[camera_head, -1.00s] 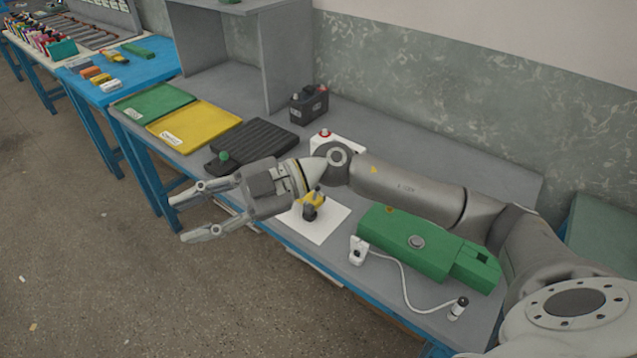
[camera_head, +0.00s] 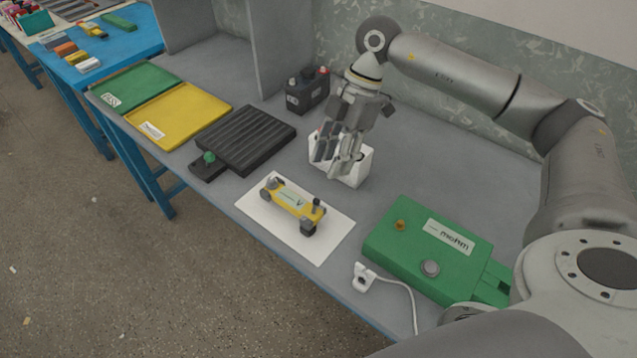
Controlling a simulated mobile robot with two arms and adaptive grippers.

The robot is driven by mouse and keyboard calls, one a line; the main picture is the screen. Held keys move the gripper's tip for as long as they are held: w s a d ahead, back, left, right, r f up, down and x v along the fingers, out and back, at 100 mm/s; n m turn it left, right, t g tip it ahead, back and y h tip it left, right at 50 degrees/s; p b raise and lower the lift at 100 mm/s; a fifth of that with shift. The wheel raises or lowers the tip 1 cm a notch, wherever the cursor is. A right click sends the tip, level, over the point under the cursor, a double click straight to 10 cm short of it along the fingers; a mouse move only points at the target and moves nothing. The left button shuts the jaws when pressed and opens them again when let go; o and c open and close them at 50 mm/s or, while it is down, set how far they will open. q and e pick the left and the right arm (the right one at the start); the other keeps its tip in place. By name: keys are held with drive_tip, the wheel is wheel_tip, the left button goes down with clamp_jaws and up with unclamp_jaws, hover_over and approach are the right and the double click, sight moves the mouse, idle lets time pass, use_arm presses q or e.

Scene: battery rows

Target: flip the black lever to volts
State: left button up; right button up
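My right gripper (camera_head: 333,164) points down at the white box (camera_head: 354,177) behind the paper sheet. Its fingers cover much of the box's front and top, and whether they touch it is unclear. A small dark part shows on the box beside the fingers; I cannot tell whether it is the black lever. How far apart the fingers are is unclear at this angle. A yellow device (camera_head: 283,197) with a "V" label and black end parts lies on a white sheet (camera_head: 318,244). My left gripper is not in view.
A black ribbed tray (camera_head: 262,155), a dark battery-like box (camera_head: 307,92) and yellow (camera_head: 205,96) and green (camera_head: 150,76) trays stand left. Grey tabletop is clear behind the green box.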

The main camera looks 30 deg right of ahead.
sight(317, 199)
drive_tip(key=x, duration=0.5)
drive_tip(key=shift+s+a, duration=0.25)
drive_tip(key=shift+s, duration=0.15)
drive_tip(key=p+x, duration=0.1)
drive_tip(key=x, duration=0.3)
drive_tip(key=shift+w+f, duration=0.15)
drive_tip(key=shift+f, duration=0.1)
drive_tip(key=shift+c, duration=1.3)
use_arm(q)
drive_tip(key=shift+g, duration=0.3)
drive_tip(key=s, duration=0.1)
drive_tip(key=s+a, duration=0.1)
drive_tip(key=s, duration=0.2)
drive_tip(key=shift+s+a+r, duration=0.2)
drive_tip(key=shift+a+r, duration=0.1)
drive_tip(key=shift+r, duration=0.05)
use_arm(e)
clamp_jaws()
